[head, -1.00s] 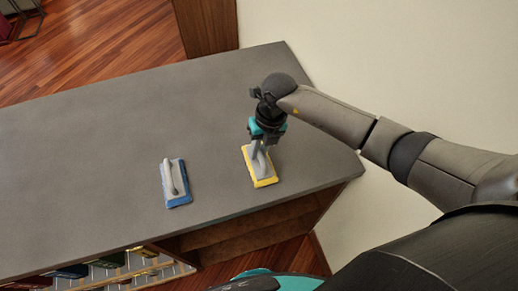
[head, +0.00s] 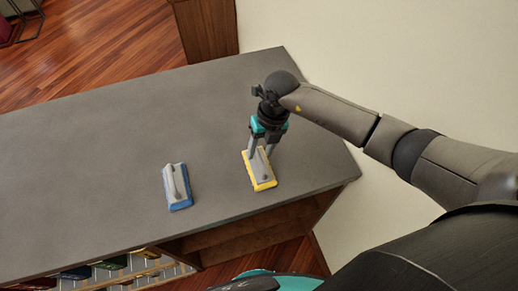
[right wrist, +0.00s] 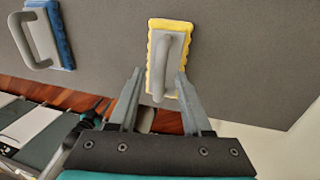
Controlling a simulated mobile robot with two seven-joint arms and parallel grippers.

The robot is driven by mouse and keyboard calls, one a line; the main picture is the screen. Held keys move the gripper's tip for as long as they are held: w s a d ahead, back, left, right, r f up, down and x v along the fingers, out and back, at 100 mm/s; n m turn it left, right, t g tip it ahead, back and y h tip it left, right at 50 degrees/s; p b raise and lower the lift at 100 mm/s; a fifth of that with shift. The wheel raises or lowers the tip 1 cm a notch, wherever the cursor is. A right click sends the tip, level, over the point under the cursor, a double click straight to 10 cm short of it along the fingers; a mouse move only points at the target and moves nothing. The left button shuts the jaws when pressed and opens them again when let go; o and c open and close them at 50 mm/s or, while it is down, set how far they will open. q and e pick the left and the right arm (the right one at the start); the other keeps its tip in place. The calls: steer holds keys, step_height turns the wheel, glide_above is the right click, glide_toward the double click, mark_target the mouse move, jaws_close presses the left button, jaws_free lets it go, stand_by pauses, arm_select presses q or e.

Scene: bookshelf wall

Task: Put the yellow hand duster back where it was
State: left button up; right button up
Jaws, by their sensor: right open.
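The yellow hand duster (head: 264,173), a grey plate and handle on a yellow pad, lies flat on the grey counter top (head: 110,150) near its right end. My right gripper (head: 262,150) is above it with its fingers spread, one on each side of the handle. In the right wrist view the duster (right wrist: 158,65) lies just beyond the open fingertips (right wrist: 159,75), and nothing is gripped. I cannot tell how much height is between fingertips and plate. My left gripper is not in view.
A similar blue duster (head: 178,190) lies to the left on the same counter; it also shows in the right wrist view (right wrist: 62,35). Books (head: 110,263) stand on shelves below the front edge. A pale wall (head: 400,70) closes off the right. The counter's left part is clear.

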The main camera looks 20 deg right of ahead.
mark_target(265, 161)
step_height(265, 161, up, 9)
steer(key=d+p, duration=0.1)
steer(key=p, duration=0.3)
steer(key=shift+d, duration=0.4)
